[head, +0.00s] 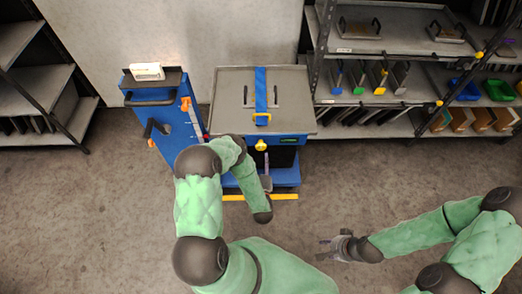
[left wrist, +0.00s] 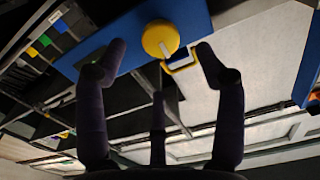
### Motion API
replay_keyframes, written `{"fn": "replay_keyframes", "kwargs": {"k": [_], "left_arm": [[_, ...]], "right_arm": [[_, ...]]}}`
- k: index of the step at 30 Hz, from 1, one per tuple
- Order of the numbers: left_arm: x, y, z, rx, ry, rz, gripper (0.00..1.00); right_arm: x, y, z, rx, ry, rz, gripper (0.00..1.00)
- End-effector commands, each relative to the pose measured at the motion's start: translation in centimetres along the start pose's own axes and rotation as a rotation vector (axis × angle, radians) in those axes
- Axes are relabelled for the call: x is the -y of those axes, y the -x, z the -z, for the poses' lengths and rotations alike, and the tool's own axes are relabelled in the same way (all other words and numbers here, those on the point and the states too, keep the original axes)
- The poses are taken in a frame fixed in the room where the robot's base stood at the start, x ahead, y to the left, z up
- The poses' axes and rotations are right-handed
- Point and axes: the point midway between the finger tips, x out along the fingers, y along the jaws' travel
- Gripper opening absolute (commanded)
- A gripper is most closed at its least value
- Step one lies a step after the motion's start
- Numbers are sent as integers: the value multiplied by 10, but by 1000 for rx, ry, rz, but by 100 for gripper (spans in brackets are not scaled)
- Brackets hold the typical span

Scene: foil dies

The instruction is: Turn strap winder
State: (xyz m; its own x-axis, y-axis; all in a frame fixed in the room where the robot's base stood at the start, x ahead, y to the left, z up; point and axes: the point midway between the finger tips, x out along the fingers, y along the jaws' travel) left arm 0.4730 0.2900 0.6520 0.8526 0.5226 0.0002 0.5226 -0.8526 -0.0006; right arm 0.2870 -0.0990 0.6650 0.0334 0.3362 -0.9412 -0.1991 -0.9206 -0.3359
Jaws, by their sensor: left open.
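The strap winder knob, a round yellow knob (head: 261,145) with a pale bar across it, is on the blue front of the cart. It also shows in the left wrist view (left wrist: 152,34), between and beyond the fingertips. A blue strap (head: 261,88) runs over the grey cart top (head: 232,121) to a yellow hook (head: 261,119). My left gripper (head: 266,180) is below the knob in the head view; its fingers (left wrist: 161,54) are open and appear empty, and I cannot tell the exact gap. My right gripper (head: 330,247) is over bare floor, far from the cart.
A blue side panel (head: 172,133) with an orange clip and black handles stands left of the cart top. Shelves with dies and bins (head: 375,45) stand at the back right; another shelf unit (head: 40,90) is at left. The floor in front is clear.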

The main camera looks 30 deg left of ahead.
Motion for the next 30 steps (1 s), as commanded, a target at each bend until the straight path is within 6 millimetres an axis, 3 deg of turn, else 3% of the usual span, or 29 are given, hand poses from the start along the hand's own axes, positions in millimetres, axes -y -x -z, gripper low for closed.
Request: {"fn": "replay_keyframes", "kwargs": {"k": [6,11,24,30], "left_arm": [[0,-39,0,-4,0,1,70],[0,-56,0,-2,0,1,70],[0,-65,0,0,0,0,70],[0,-65,0,0,0,0,13]], "right_arm": [[-3,-8,0,0,0,0,35],[-4,-11,0,0,0,0,35],[-4,-12,1,0,0,0,35],[-4,-12,1,0,0,0,35]]}}
